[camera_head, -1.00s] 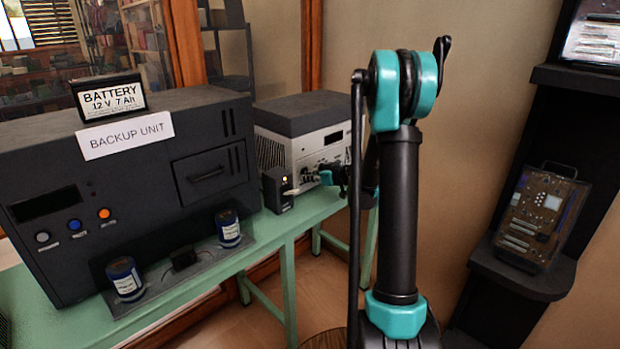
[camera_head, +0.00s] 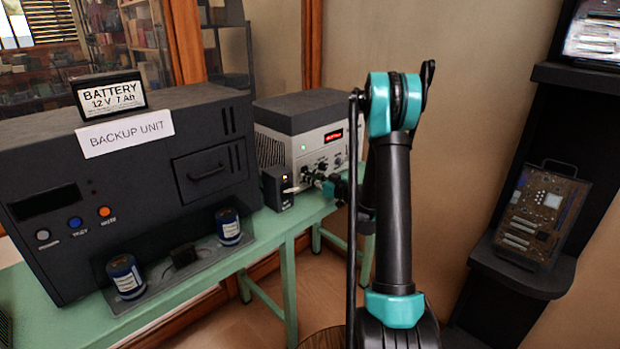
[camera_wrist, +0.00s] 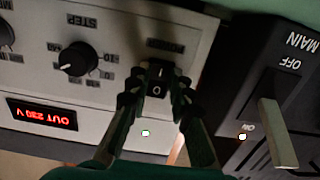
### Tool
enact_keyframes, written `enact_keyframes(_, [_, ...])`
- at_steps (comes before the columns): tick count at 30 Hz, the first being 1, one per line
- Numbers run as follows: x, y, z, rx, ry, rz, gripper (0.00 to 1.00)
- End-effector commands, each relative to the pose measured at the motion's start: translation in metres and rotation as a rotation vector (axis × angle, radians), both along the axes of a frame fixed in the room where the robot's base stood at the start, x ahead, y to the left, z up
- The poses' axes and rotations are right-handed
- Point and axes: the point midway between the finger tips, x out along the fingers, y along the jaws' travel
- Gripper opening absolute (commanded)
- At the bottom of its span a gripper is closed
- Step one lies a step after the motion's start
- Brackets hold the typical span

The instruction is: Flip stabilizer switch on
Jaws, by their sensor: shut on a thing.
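The stabilizer (camera_head: 300,119) is a grey-topped box with a light front at the far end of the green table. Its display (camera_wrist: 42,114) is lit red and reads OUT 230 V, upside down in the wrist view. A small green light (camera_wrist: 145,133) glows on its panel. The black rocker switch (camera_wrist: 157,89), marked I and O, sits between my fingertips. My gripper (camera_wrist: 157,72) is shut at this switch, its fingers against the panel; the exact contact is partly hidden. In the head view my gripper (camera_head: 324,186) is at the stabilizer's front.
A black MAIN switch box (camera_head: 277,189) stands beside the stabilizer, its pale lever (camera_wrist: 278,130) toward ON and its light lit. A STEP knob (camera_wrist: 80,60) is close to my fingers. The large backup unit (camera_head: 130,190) fills the left of the green table (camera_head: 265,232).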

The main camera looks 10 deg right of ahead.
Motion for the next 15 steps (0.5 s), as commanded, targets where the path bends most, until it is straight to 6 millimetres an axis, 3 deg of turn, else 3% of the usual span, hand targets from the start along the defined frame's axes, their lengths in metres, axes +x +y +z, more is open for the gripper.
enact_keyframes(2, [-0.0002,0.0000,-0.0001,-0.001,0.001,0.000,0.00])
enact_keyframes(3, [-0.0002,0.0000,-0.0001,-0.001,0.001,0.000,0.25])
enact_keyframes(7, [-0.0002,0.0000,-0.0001,-0.001,0.001,0.000,0.41])
enact_keyframes(15, [-0.0004,-0.0004,0.0000,-0.001,0.001,0.000,0.41])
